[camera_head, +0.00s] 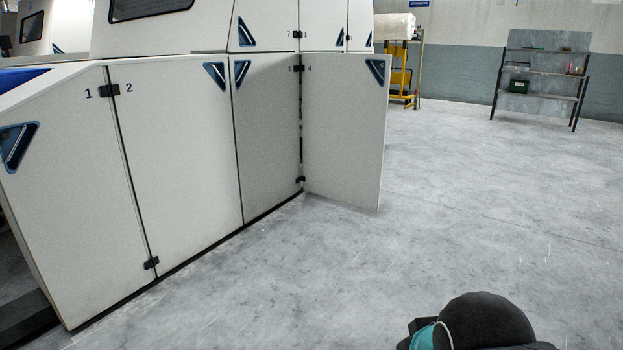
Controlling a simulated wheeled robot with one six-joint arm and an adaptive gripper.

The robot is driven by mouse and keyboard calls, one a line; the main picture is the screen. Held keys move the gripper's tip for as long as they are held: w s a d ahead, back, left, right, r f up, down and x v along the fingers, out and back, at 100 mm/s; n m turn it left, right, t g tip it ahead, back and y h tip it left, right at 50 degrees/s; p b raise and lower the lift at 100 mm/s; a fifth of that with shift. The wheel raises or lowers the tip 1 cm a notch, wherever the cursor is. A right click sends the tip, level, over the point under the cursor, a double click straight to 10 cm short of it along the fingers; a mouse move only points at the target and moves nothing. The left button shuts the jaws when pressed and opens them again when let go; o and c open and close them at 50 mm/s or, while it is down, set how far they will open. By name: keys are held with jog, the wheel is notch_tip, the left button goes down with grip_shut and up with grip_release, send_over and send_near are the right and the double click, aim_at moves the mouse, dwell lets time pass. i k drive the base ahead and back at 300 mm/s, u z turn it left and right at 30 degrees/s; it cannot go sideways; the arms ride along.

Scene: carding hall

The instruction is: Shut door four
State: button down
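Door four (345,130) is a white panel marked 4 that stands open, swung out from the machine's front. Its hinges are on its left edge beside door three (270,130), and a blue triangular recessed handle (376,70) is at its upper right corner. Doors one (70,180) and two (180,160) lie to the left; door two looks flush in the front. My gripper's fingers do not show. Only a dark, rounded part of my arm with a teal band shows at the bottom right, well apart from door four.
Upper panels (265,25) with handles sit above the lower doors. A yellow trolley with a white roll (395,27) stands behind door four. A grey shelf rack (540,75) stands by the back wall. The pale floor (460,210) to the right is clear.

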aim_at(345, 96)
jog(key=z, duration=0.05)
jog(key=i, duration=2.25)
jog(key=z, duration=0.4)
jog(key=i, duration=1.8)
jog(key=z, duration=0.2)
